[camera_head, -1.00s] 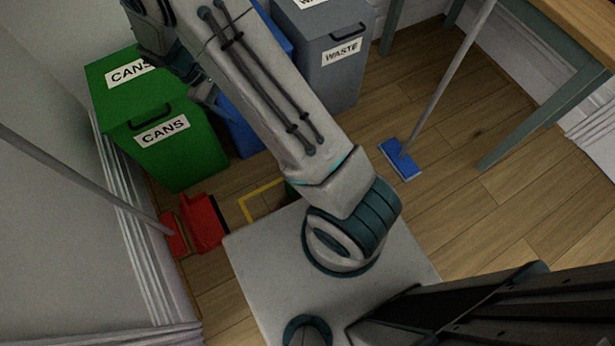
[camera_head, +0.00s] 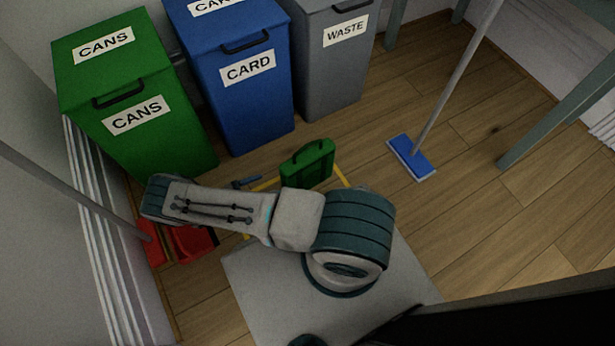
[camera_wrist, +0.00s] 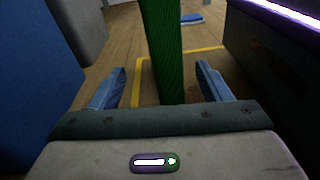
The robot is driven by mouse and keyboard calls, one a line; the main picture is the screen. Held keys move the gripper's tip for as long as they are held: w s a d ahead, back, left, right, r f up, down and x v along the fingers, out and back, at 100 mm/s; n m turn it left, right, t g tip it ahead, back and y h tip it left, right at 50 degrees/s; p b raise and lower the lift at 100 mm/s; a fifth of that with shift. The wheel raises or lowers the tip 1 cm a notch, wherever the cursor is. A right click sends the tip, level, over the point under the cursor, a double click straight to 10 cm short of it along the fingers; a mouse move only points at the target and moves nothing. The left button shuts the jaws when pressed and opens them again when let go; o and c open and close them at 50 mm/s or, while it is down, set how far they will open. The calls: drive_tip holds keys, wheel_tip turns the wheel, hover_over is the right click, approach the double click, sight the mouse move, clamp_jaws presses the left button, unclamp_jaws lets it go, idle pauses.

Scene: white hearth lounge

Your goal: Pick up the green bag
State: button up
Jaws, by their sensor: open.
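The green bag (camera_head: 308,165) stands upright on the floor inside a yellow taped outline, just beyond my base in the head view. Its handle is on top. In the wrist view the bag (camera_wrist: 163,50) rises in the middle, between and beyond the two blue fingers of my gripper (camera_wrist: 160,88). In the head view only a small part of my gripper (camera_head: 247,183) shows, to the left of the bag; the rest is hidden by my arm.
A green cans bin (camera_head: 140,125), a blue card bin (camera_head: 250,95) and a grey waste bin (camera_head: 330,75) stand behind. A blue mop (camera_head: 412,158) is on the right, a red dustpan (camera_head: 190,243) at the left.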

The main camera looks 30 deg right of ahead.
sight(296, 168)
drive_tip(key=shift+n+t+h, duration=0.6)
drive_tip(key=shift+n+t, duration=0.2)
drive_tip(key=shift+t, duration=0.1)
drive_tip(key=f, duration=0.2)
drive_tip(key=s+d+f+b, duration=0.1)
drive_tip(key=f, duration=0.2)
drive_tip(key=shift+s+d+f, duration=0.3)
drive_tip(key=shift+s+f, duration=0.1)
drive_tip(key=shift+d+f, duration=0.15)
drive_tip(key=shift+d, duration=0.15)
drive_tip(key=d, duration=0.4)
drive_tip(key=d+b, duration=0.1)
drive_tip(key=d, duration=0.1)
drive_tip(key=shift+w, duration=0.3)
drive_tip(key=shift+w+d+f+b, duration=0.15)
drive_tip(key=shift+d+b, duration=0.15)
drive_tip(key=shift+d, duration=0.6)
drive_tip(key=shift+w+d+r+b, duration=0.1)
drive_tip(key=shift+d+b, duration=0.2)
drive_tip(key=shift+d, duration=0.6)
drive_tip(key=shift+w+d+f+b, duration=0.15)
drive_tip(key=shift+d+b, duration=0.15)
drive_tip(key=shift+d, duration=0.6)
drive_tip(key=shift+r, duration=0.1)
drive_tip(key=c, duration=1.2)
wheel_tip(296, 168, up, 10)
drive_tip(key=p, duration=0.5)
drive_tip(key=shift+c, duration=0.2)
